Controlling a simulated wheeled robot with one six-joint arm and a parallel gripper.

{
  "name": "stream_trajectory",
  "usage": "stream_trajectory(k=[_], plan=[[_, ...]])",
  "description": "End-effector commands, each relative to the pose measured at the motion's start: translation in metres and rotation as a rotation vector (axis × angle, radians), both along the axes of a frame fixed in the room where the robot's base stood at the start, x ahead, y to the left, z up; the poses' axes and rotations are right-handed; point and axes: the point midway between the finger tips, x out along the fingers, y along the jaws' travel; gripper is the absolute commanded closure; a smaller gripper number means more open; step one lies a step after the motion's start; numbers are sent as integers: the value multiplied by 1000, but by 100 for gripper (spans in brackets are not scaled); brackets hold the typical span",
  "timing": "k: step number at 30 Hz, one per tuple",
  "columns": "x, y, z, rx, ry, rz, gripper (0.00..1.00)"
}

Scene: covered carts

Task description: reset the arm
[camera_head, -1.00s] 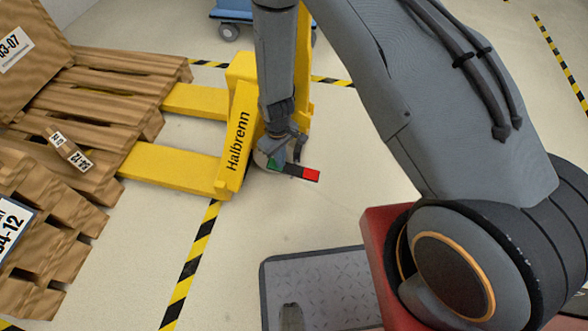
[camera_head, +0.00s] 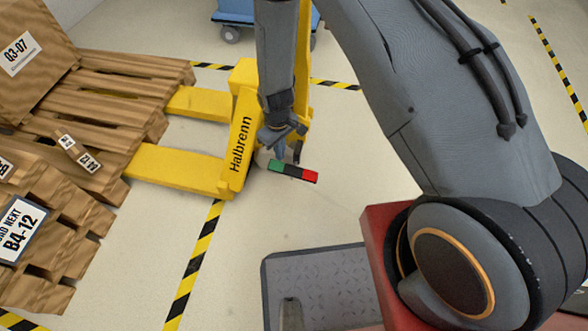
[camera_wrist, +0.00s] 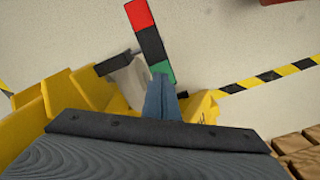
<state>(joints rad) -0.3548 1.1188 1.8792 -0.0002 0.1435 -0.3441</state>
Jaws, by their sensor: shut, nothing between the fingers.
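My gripper (camera_head: 286,142) points down beside the yellow pallet jack in the head view. Its fingers are together and hold nothing; they also show in the wrist view (camera_wrist: 161,100). A short bar (camera_head: 292,171) with green, black and red sections is just past the fingertips, apparently on the floor. In the wrist view the bar (camera_wrist: 150,42) has its green end nearest the fingers and its red end away. A small gap between fingers and bar cannot be judged exactly.
The yellow pallet jack (camera_head: 240,148) stands close to my gripper, its forks towards wooden pallets (camera_head: 110,95) at left. A blue cart (camera_head: 232,16) is behind. Pale floor (camera_head: 330,215) is clear in front.

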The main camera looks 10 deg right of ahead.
Motion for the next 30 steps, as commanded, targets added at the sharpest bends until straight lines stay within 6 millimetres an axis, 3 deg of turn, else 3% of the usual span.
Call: stream_trajectory(k=[5, 23, 26, 30], plan=[[0, 0, 13, 1, -1, 0, 100], [1, 1, 16, 1, -1, -1, 100], [3, 3, 33, 2, -4, -8, 100], [3, 9, 82, 5, -9, -33, 100]])
